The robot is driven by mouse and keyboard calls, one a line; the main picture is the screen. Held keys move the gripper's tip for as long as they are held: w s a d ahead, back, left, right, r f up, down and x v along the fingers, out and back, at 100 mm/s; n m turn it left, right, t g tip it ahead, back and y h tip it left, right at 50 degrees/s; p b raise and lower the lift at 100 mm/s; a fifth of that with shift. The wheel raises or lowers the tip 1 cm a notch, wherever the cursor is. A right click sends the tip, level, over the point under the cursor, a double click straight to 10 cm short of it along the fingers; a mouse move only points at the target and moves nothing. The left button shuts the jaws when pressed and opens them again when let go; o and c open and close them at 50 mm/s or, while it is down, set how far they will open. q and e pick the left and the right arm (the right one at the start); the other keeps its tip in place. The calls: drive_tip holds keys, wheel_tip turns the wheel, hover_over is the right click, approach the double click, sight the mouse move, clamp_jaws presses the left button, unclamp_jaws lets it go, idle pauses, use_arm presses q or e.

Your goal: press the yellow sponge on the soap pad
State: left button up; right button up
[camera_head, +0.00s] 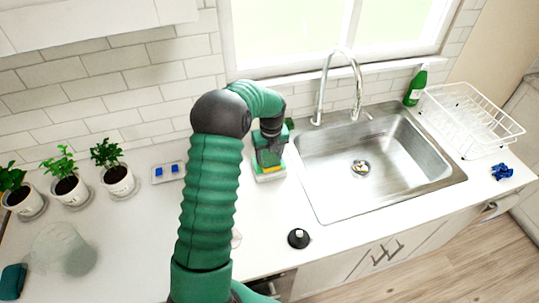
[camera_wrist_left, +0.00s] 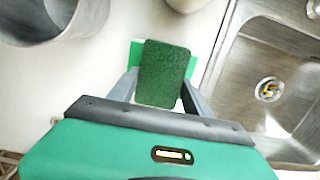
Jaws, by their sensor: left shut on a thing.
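My left gripper (camera_head: 268,158) is shut on the sponge at the counter, just left of the sink. In the left wrist view the sponge (camera_wrist_left: 165,72) shows its dark green scouring side between the fingers. In the head view a thin yellow band (camera_head: 268,172) shows below the gripper. A bright green surface (camera_wrist_left: 191,66), likely the soap pad, shows on both sides of the sponge in the wrist view. The sponge covers its middle, and I cannot tell whether the two touch. My right gripper is not in view.
The steel sink (camera_head: 335,205) and faucet (camera_head: 320,95) are to the right. A green bottle (camera_head: 416,88) and white dish rack (camera_head: 470,115) stand beyond. Several potted plants (camera_head: 117,180) stand at left. A black round object (camera_head: 298,239) lies near the front edge.

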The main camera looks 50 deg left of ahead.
sight(269, 158)
use_arm(q)
drive_tip(key=shift+f, duration=0.7)
idle(0.3)
idle(0.5)
wheel_tip(269, 158, up, 7)
drive_tip(key=p, duration=0.6)
drive_tip(key=shift+r+p, duration=0.15)
drive_tip(key=shift+p, duration=0.25)
